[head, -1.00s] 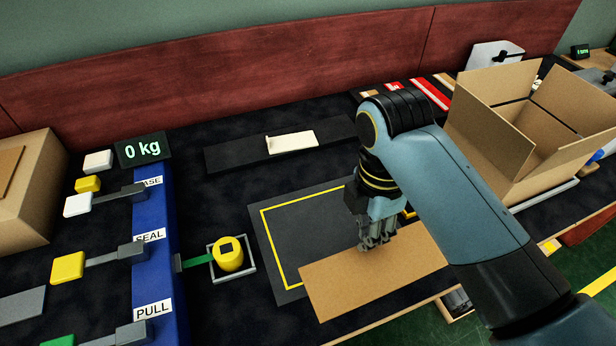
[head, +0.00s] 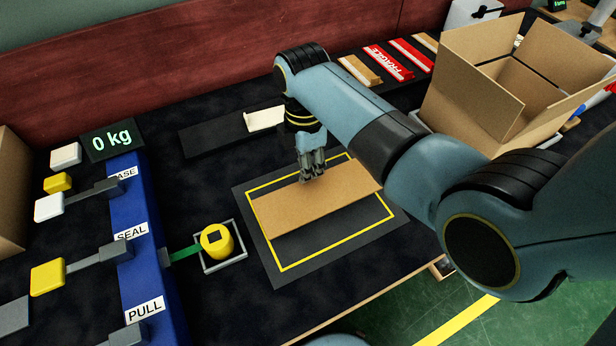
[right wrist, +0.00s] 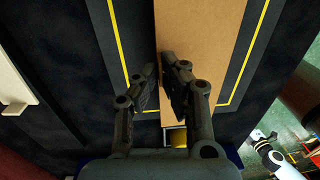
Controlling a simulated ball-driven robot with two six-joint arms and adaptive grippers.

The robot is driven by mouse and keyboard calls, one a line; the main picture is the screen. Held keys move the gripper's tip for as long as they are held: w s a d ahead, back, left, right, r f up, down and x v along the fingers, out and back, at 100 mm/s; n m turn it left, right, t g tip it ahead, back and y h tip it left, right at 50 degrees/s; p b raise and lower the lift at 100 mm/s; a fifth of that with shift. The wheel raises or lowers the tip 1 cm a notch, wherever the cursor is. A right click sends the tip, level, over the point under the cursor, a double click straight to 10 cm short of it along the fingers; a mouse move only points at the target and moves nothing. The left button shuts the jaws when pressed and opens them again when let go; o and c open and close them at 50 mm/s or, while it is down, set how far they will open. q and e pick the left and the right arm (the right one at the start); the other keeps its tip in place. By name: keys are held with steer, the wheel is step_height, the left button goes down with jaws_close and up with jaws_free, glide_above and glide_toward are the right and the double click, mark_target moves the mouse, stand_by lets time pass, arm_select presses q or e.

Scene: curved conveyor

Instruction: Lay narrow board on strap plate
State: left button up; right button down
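The narrow board (head: 325,205) is a flat tan rectangle over the dark strap plate (head: 335,260), which has a yellow outline. The board covers the far part of the outlined area; I cannot tell whether it touches the plate. My right gripper (head: 312,178) points down at the board's far long edge. The fingers hide part of that edge. My left gripper is not in view.
A yellow cylinder (head: 216,241) in a grey frame stands left of the plate, by a blue panel (head: 150,255) with levers. A black slab (head: 212,136) with a white piece (head: 262,118) lies behind. An open cardboard box (head: 470,95) stands at the right.

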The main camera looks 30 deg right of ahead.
step_height(320, 180, down, 3)
steer(key=shift+r, duration=0.15)
steer(key=shift+f, duration=0.2)
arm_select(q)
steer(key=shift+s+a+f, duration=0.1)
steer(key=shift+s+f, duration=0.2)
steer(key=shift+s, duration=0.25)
arm_select(e)
steer(key=shift+s, duration=0.1)
steer(key=c, duration=1.5)
jaws_free()
steer(key=shift+r, duration=0.1)
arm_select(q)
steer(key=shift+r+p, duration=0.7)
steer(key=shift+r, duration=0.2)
arm_select(e)
steer(key=r, duration=0.8)
steer(key=w+r, duration=0.1)
steer(key=r, duration=0.3)
steer(key=shift+f, duration=0.1)
